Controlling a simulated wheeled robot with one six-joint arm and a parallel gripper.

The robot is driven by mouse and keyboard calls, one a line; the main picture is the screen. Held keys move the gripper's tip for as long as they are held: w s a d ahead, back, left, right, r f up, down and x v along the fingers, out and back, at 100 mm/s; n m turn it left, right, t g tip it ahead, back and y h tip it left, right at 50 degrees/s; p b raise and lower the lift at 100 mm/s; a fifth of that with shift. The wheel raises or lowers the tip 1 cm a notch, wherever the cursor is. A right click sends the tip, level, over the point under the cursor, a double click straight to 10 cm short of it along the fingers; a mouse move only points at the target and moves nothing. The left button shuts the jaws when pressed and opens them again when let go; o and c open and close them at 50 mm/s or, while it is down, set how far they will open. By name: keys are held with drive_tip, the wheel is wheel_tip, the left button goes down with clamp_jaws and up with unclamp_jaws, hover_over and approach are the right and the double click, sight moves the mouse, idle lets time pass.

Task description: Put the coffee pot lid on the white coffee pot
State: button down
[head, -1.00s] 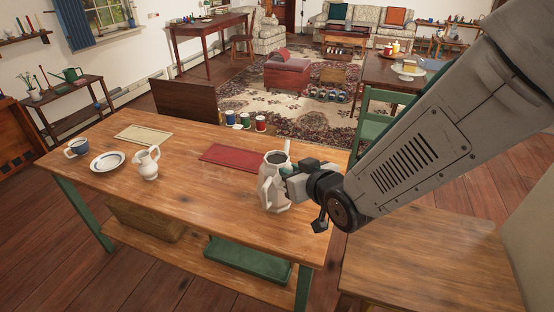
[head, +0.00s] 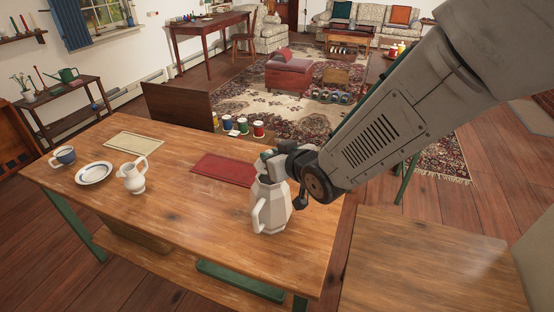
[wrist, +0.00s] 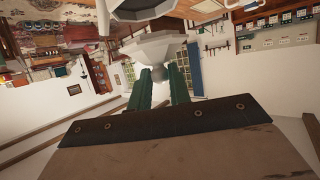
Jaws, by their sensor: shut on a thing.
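The white coffee pot (head: 272,210) stands upright near the table's right end, its handle toward the left. My gripper (head: 264,170) is at the pot's top in the head view and hides its opening. In the wrist view, my green fingers (wrist: 160,84) are shut on the knob of the white faceted coffee pot lid (wrist: 154,47). Part of the pot's rim and dark opening (wrist: 142,10) shows at the top edge of that view. The lid looks apart from the rim. The lid is hard to make out in the head view.
The table's front middle is clear. Another wooden surface (head: 430,255) lies at the right.

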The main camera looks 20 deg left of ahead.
drive_tip(key=shift+f, duration=1.8)
drive_tip(key=c, duration=1.3)
unclamp_jaws()
drive_tip(key=shift+f, duration=0.1)
drive_tip(key=v, duration=1.2)
drive_tip(key=shift+r, duration=0.2)
drive_tip(key=shift+w+a, duration=0.1)
